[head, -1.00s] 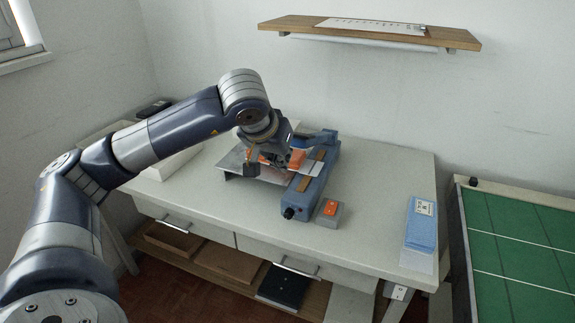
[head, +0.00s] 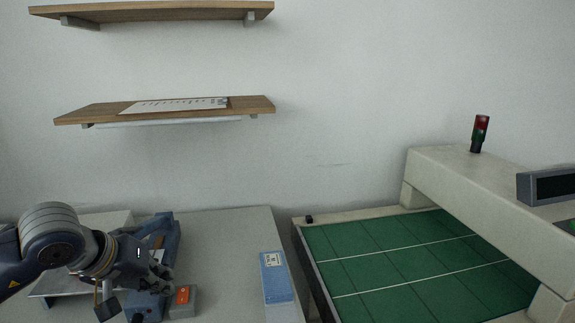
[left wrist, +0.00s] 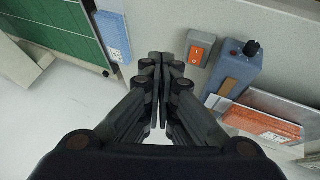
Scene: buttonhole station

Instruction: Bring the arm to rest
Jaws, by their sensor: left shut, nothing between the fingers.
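My left arm comes in at the lower left of the head view, and its gripper (head: 150,280) shows in front of the blue machine (head: 168,240), hiding part of it. In the left wrist view the gripper's fingers (left wrist: 162,62) are together with nothing between them. The machine shows there at the right (left wrist: 236,72), apart from the fingertips. A grey switch box with an orange button (head: 183,297) sits beside the machine; it also shows just right of the fingertips in the left wrist view (left wrist: 199,48). My right gripper is in neither view.
A blue packet (head: 276,276) lies on the light worktable (head: 225,245). A green-topped cutting table (head: 400,262) stands to the right, under a beige gantry (head: 470,185) with a signal light (head: 480,133). A wooden shelf (head: 245,106) hangs above the worktable.

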